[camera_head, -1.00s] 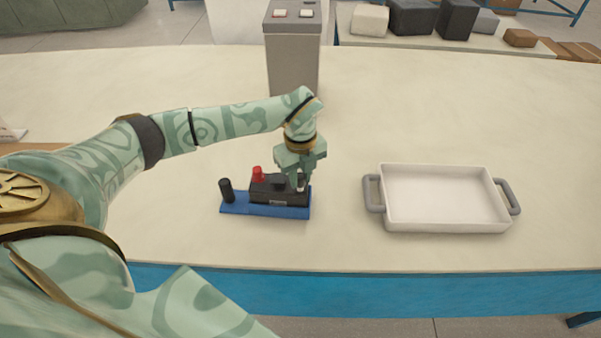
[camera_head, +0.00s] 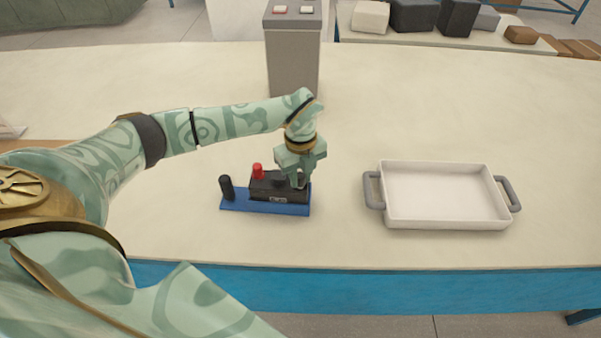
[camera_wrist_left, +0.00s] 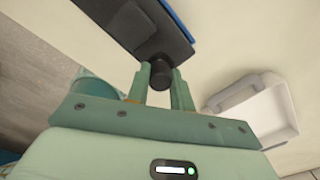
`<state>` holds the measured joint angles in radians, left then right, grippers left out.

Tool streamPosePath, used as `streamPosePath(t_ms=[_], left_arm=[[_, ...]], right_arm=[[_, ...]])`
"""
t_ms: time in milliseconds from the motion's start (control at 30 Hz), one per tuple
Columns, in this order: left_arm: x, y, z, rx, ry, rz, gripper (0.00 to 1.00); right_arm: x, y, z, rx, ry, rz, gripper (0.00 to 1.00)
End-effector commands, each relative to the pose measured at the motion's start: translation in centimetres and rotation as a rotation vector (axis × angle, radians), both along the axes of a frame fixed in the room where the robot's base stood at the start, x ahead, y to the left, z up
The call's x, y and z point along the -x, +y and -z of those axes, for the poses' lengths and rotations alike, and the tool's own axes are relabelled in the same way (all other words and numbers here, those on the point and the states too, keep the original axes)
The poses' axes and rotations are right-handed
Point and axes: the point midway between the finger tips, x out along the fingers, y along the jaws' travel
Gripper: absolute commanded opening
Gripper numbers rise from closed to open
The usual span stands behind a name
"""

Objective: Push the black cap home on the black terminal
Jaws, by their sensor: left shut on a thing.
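The black battery (camera_head: 264,189) sits on a blue base (camera_head: 265,208) on the table, with a red cap (camera_head: 257,171) upright at its left part. My left gripper (camera_head: 298,183) points down over the battery's right end. In the left wrist view, its two fingers (camera_wrist_left: 160,88) are shut on the black cap (camera_wrist_left: 160,76), a short round piece against the end of the battery (camera_wrist_left: 140,25). The black terminal is hidden under the cap and fingers, so I cannot tell how far the cap sits on it. My right gripper is not in view.
A black upright cylinder (camera_head: 226,187) stands at the blue base's left end. A white tray with grey handles (camera_head: 447,224) lies to the right. A grey box with buttons (camera_head: 293,60) stands behind. The table between the base and the tray is clear.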

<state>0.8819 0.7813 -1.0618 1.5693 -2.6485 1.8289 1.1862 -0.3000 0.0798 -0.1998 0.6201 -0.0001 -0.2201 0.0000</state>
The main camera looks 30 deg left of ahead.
Motion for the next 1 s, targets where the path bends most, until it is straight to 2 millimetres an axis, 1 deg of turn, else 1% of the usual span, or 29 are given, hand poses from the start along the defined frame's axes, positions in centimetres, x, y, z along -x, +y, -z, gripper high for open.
streamPosePath(t_ms=[433,1000], left_arm=[[0.0,0.01,0.04,0.0,0.0,0.0,0.02],[0.01,0.0,0.73,0.0,0.001,0.0,0.02]], right_arm=[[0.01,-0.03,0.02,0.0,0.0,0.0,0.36],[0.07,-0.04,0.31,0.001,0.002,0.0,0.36]])
